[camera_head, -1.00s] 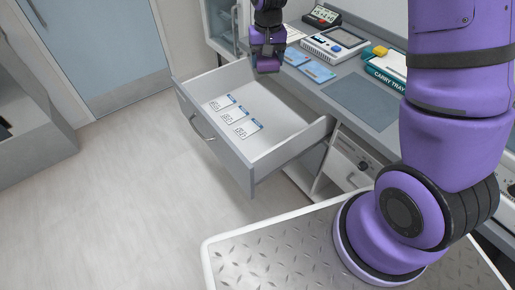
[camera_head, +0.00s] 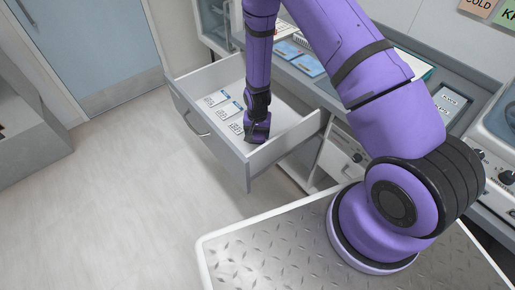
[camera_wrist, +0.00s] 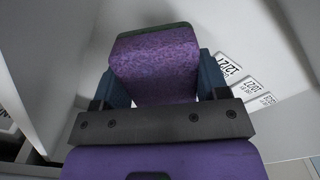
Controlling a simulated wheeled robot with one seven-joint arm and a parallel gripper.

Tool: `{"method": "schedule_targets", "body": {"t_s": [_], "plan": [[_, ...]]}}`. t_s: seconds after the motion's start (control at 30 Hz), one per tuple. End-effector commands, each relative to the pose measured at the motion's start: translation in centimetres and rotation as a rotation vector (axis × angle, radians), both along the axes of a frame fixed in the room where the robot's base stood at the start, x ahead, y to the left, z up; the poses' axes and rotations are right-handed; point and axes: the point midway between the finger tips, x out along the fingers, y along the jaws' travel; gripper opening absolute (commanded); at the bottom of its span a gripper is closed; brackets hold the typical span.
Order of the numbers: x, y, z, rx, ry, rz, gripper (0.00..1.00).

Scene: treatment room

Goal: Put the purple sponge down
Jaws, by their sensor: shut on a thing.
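The purple sponge (camera_wrist: 155,62) fills the space between the dark blue fingers of my gripper (camera_wrist: 163,82) in the wrist view. It is a speckled purple block with a dark green edge at its far end. In the head view my gripper (camera_head: 257,128) points down inside the open drawer (camera_head: 292,142), near its right front corner. The sponge is hard to tell from my purple arm in that view. I cannot tell whether it touches the drawer floor.
White printed cards (camera_head: 222,103) lie on the drawer floor to the left of my gripper; they show in the wrist view (camera_wrist: 245,85). The drawer walls stand close around my gripper. The counter behind holds blue packets (camera_head: 307,64) and equipment.

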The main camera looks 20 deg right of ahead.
Motion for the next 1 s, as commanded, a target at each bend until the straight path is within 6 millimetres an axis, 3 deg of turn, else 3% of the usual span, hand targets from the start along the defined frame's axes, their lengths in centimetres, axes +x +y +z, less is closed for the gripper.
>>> {"method": "schedule_targets", "body": {"t_s": [0.2,0.47,0.7,1.0], "plan": [[-0.1,0.0,-3.6,-0.001,0.003,0.000,0.38],[0.0,0.0,-5.2,0.000,0.002,0.000,0.38],[-0.1,0.0,-8.3,0.000,0.004,0.001,0.38],[0.0,0.0,-8.8,0.000,0.002,0.001,0.38]]}}
